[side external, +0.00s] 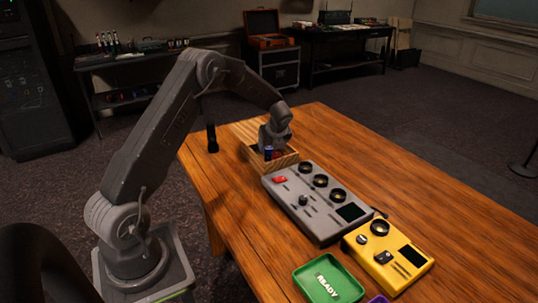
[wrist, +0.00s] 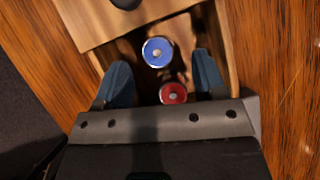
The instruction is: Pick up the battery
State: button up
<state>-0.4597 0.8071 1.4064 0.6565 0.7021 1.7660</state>
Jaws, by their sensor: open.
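In the wrist view two batteries stand on end in a wooden box (wrist: 227,38), one with a blue top (wrist: 157,52) and one with a red top (wrist: 173,93). My gripper (wrist: 163,78) is open, with one blue fingertip to each side of the pair. I cannot tell whether either finger touches a battery. In the side view my gripper (side external: 272,152) is down at the wooden box (side external: 284,161), and a blue battery (side external: 268,152) shows at its fingers. The rest of the box's inside is mostly hidden by my gripper.
A grey mixing console (side external: 312,207) stands close to the box, with a yellow device (side external: 391,258) beyond it. A green tray (side external: 328,280) marked READY lies at the front. A black flashlight-like object (side external: 212,138) stands near the left table edge. The table's right side is clear.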

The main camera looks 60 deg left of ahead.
aim_at(270, 148)
jog(key=x, duration=0.4)
jog(key=shift+a+f, duration=0.1)
jog(key=shift+f, duration=0.1)
jog(key=c, duration=1.1)
